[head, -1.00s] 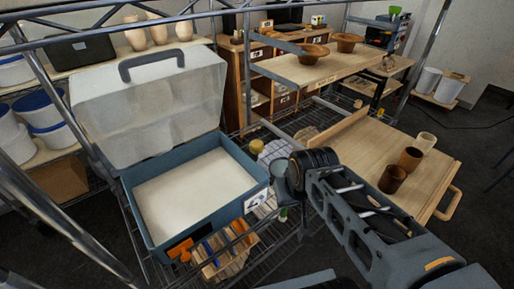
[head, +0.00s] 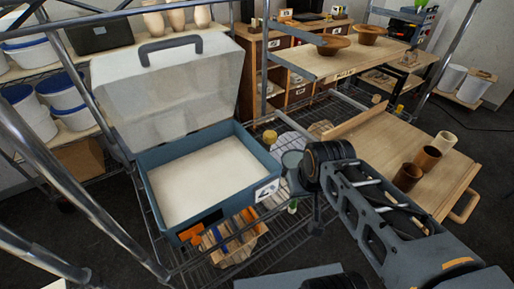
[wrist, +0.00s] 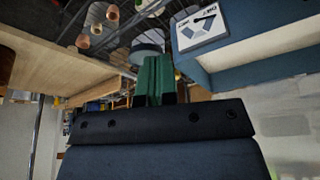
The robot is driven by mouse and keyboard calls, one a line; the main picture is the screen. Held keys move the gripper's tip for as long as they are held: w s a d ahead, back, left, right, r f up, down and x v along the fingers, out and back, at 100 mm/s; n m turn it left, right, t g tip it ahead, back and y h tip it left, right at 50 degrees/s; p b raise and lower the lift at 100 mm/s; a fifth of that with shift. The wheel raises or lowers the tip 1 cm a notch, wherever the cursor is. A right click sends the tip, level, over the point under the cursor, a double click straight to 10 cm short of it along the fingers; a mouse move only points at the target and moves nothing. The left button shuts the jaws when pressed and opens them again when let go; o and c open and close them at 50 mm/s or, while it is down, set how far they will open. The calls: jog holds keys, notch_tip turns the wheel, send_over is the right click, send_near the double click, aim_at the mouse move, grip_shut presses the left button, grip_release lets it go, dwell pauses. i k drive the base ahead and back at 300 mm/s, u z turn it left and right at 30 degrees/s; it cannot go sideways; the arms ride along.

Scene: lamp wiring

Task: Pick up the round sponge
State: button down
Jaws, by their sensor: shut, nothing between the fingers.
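I cannot pick out the round sponge for certain. My arm hides part of the shelf.
The case's translucent lid (head: 165,95) stands open at the back. A wooden crate (head: 232,245) with orange and blue items sits in front of the case. Brown cups (head: 408,176) stand on a wooden board (head: 375,145) at right. Metal posts (head: 75,190) rise at left.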

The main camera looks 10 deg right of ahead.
aim_at(270, 137)
jog(key=u, duration=2.1)
jog(key=k, duration=1.05)
jog(key=z, duration=1.25)
jog(key=i, duration=0.95)
